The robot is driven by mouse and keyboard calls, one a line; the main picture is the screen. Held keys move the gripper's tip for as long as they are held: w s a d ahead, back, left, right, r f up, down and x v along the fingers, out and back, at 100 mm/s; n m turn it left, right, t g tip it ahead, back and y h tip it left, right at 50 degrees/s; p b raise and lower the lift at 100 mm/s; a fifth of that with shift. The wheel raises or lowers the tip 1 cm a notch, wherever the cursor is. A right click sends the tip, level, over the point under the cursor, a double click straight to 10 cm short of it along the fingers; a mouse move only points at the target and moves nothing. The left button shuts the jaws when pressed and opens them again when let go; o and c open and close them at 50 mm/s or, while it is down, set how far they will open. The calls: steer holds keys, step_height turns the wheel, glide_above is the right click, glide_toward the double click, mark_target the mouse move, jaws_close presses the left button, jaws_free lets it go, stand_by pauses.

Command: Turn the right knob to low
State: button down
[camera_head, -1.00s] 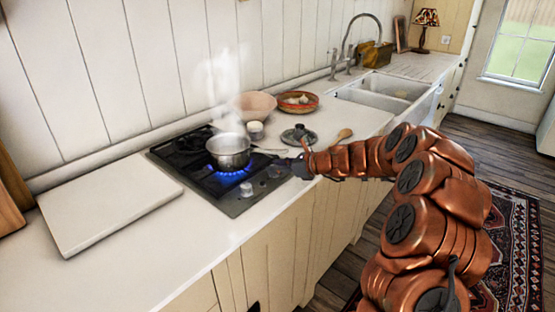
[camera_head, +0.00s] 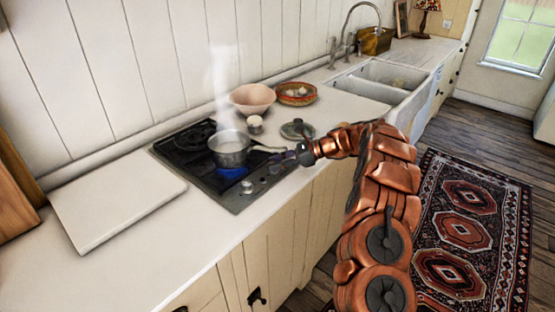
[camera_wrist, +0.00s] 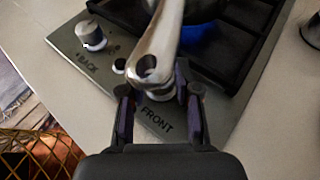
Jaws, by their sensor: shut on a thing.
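A dark stove panel (camera_wrist: 72,48) carries two knobs. The knob marked BACK (camera_wrist: 90,35) is free; in the head view it is the left knob (camera_head: 247,187). The right knob (camera_wrist: 160,92), marked FRONT, is mostly hidden under the pot's handle (camera_wrist: 163,40). My gripper (camera_wrist: 159,108) has a finger on each side of this knob and is shut on it. In the head view my gripper (camera_head: 293,157) is at the right front of the stove. A blue flame (camera_head: 232,173) burns under the steaming pot (camera_head: 230,155).
The pot handle passes just over the gripped knob, between my fingers in the wrist view. A dark lid (camera_head: 297,130), a pink bowl (camera_head: 252,98) and a patterned bowl (camera_head: 296,93) stand behind. A white board (camera_head: 115,210) lies left of the stove.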

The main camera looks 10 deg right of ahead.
steer(key=shift+w+n+g+y+p, duration=0.15)
steer(key=shift+n+g+y+p, duration=0.15)
steer(key=shift+n+g+p, duration=1.2)
steer(key=c, duration=0.8)
jaws_free()
steer(key=shift+r, duration=0.15)
step_height(320, 180, up, 10)
steer(key=shift+f, duration=0.1)
